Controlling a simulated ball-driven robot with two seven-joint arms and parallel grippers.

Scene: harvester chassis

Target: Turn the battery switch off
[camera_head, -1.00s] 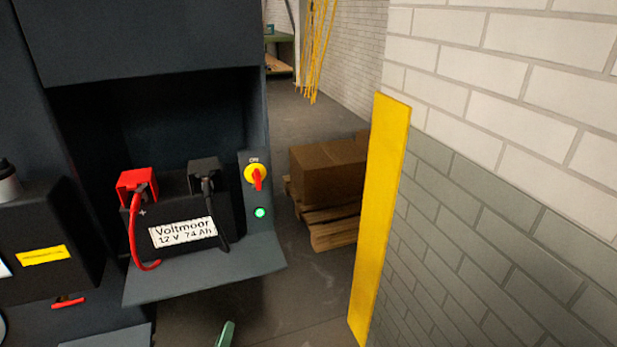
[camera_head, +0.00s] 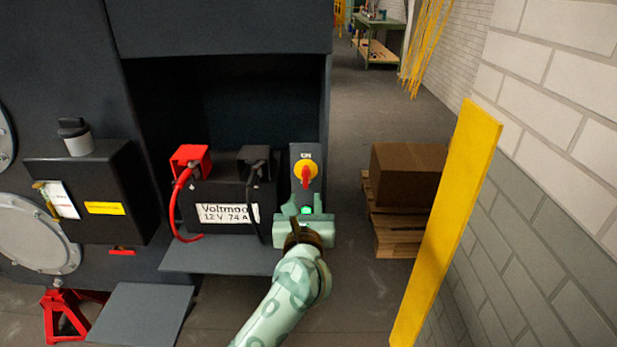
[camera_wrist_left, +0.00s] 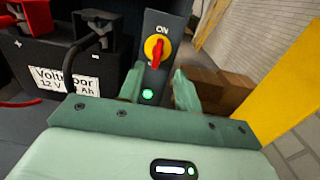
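The battery switch (camera_head: 305,174) is a red handle on a yellow disc, on a dark upright panel below the word "ON". Its handle stands upright. It also shows in the left wrist view (camera_wrist_left: 157,48). A green lamp (camera_wrist_left: 148,94) glows below it. My left gripper (camera_head: 304,202) is just below and in front of the switch. In the left wrist view its fingers (camera_wrist_left: 159,86) are apart with nothing between them, and the switch is beyond them, not touched. My right gripper is not in view.
The Voltmoor battery (camera_head: 226,212) with red and black terminal covers and cables stands left of the panel on a grey shelf (camera_head: 215,257). A yellow post (camera_head: 450,215) and brick wall stand on the right. A brown box (camera_head: 408,172) sits on a pallet behind.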

